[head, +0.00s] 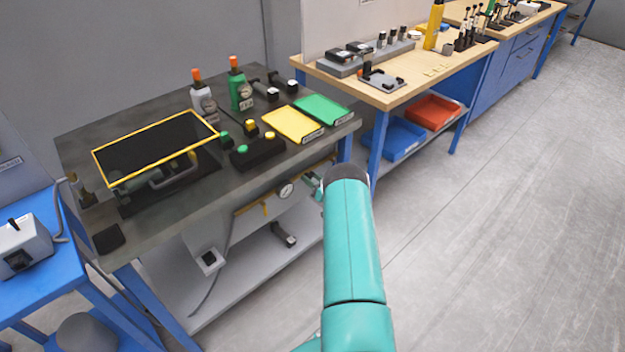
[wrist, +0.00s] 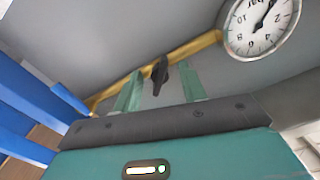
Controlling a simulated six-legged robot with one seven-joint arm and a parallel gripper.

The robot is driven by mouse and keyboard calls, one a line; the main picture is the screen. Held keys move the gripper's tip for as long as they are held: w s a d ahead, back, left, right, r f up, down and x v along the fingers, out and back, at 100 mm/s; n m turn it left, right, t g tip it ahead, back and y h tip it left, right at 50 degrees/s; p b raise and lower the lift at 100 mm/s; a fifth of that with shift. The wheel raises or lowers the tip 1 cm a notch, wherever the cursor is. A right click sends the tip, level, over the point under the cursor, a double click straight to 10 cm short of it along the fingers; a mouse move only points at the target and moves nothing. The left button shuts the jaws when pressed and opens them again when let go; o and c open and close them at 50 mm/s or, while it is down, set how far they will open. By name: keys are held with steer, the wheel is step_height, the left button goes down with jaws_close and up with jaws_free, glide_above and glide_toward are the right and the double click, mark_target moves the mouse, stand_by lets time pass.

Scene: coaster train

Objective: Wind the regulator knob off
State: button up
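The regulator knob (wrist: 159,75) is a small black handle on a yellow pipe (wrist: 195,47), seen in the wrist view. My gripper (wrist: 160,88) has its two pale green fingers apart, one on each side of the knob in the picture. Gaps show between the knob and both fingers; I cannot tell how deep it sits between them. A round white gauge (wrist: 262,25) is at the upper right, its dark needle pointing up and right. In the head view the gauge (head: 286,190) hangs below the bench front, and my arm hides the knob.
A blue bench leg (wrist: 35,110) stands left in the wrist view. The floor (head: 500,220) to the right is clear.

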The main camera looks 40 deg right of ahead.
jaws_close()
steer(key=shift+n, duration=0.4)
steer(key=n, duration=2.6)
steer(key=shift+a, duration=0.1)
stand_by(0.3)
